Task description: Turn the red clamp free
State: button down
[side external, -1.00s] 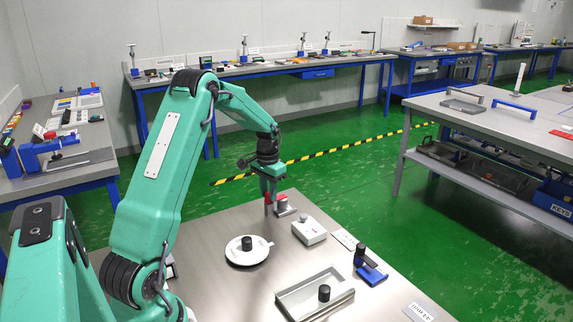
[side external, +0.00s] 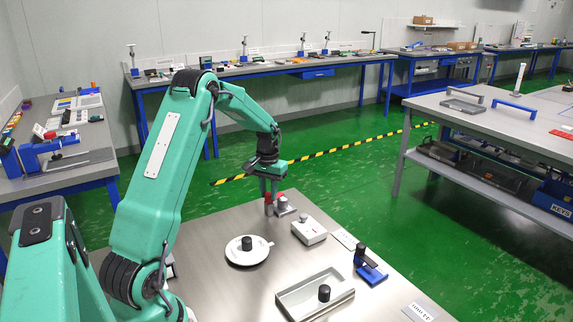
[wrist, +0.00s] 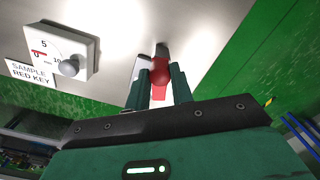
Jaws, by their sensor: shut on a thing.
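The red clamp (wrist: 160,72) shows in the wrist view between the two green fingers of my gripper (wrist: 159,82), which is shut on it. A grey metal part (wrist: 162,50) shows just beyond the clamp's round red end. In the side external view my gripper (side external: 272,193) points down at the far corner of the steel table. Only a little red shows there, and the fingers hide most of the clamp. I cannot tell whether the clamp is loose from its mount.
A white dial box (side external: 309,231) stands close to the right of my gripper, with a card (wrist: 31,72) reading "SAMPLE RED KEY" near it. A white dish (side external: 233,258), a grey tray (side external: 290,308) and a blue stand (side external: 371,275) stand nearer. The far table edge is close.

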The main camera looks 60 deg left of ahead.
aim_at(269, 193)
jog(key=n, duration=1.4)
jog(key=shift+r, duration=0.1)
dwell(0.4)
jog(key=c, duration=1.2)
grip_release()
jog(key=shift+r, duration=3.85)
